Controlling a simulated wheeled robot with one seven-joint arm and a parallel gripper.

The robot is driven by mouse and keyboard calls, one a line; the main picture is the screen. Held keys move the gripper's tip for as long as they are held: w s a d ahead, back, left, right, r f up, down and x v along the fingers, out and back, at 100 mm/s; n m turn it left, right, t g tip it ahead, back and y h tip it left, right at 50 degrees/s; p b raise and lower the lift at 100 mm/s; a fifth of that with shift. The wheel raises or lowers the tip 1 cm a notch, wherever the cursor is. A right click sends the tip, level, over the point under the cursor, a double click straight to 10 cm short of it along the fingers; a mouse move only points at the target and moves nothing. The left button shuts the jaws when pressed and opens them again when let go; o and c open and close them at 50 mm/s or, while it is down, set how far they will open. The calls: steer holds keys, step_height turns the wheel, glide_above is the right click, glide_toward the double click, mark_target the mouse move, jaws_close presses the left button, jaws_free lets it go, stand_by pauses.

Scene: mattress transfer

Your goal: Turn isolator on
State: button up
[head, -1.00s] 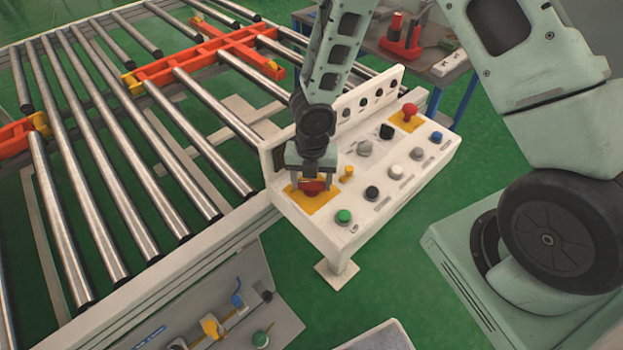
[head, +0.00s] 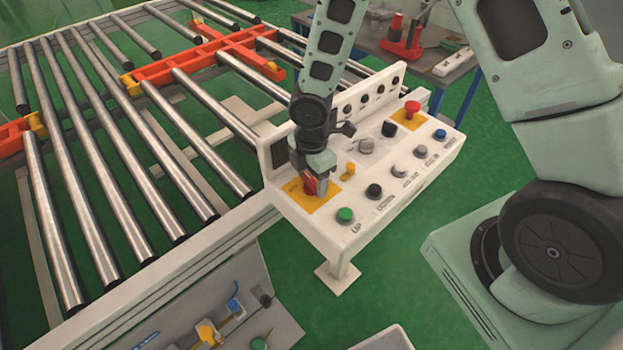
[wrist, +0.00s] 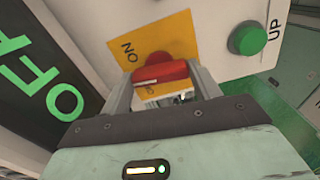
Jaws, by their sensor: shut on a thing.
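The isolator is a red rotary switch (head: 309,187) on a yellow plate (head: 327,204) at the near left end of the white control panel. My gripper (head: 317,186) comes down over it from above, with its fingers on either side of the red handle. In the wrist view the red handle (wrist: 160,72) sits between the two fingers, and the gripper is shut on it. The word ON shows on the yellow plate (wrist: 185,32) beside the switch. A display to the left (wrist: 45,85) reads OFF in green letters.
A green UP button (head: 345,215) is close to the switch. Several other knobs and a red emergency button (head: 412,108) sit further along the panel. A roller conveyor (head: 130,150) runs along the left. A bench with tools (head: 440,65) stands behind.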

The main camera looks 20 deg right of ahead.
mark_target(312, 179)
steer(key=m+b, duration=0.1)
steer(key=m, duration=0.3)
steer(key=shift+m+b, duration=0.75)
steer(key=shift+m, duration=0.95)
steer(key=o, duration=1)
steer(key=shift+r, duration=0.1)
step_height(312, 179, up, 17)
steer(key=shift+r+b, duration=0.15)
steer(key=shift+b, duration=0.45)
steer(key=s+a+m, duration=0.1)
steer(key=s+a, duration=0.1)
steer(key=s, duration=0.5)
steer(key=s+a+m+b, duration=0.1)
steer(key=s+a+m, duration=0.1)
steer(key=s, duration=0.4)
steer(key=s+a+f+m, duration=0.1)
steer(key=s+a+m, duration=0.1)
steer(key=s, duration=0.5)
steer(key=shift+s+a+y+b, duration=0.15)
steer(key=shift+s+y+b, duration=0.15)
